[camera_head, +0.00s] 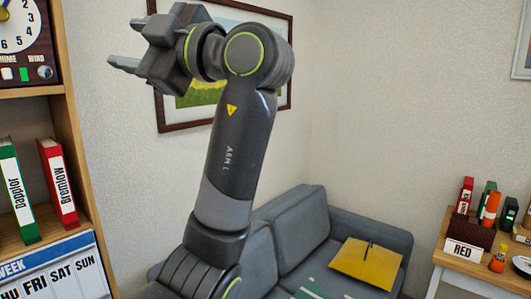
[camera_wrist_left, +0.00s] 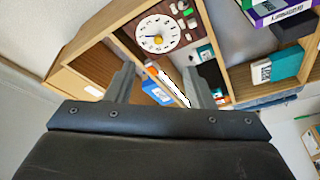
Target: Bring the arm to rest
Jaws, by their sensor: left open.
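My left arm (camera_head: 232,150) rises through the middle of the head view, raised and bent at the top. Its left gripper (camera_head: 124,44) points to the left, near the shelf unit. In the left wrist view the two fingers of this gripper (camera_wrist_left: 160,80) stand wide apart with nothing held between them. My right gripper shows in neither view.
A wooden shelf unit (camera_head: 70,130) stands at the left with a clock (camera_head: 20,28), a green disc case (camera_head: 17,190), a red case (camera_head: 58,182) and a weekday calendar (camera_head: 55,272). A grey sofa (camera_head: 300,235) and a side table (camera_head: 455,262) stand at the right.

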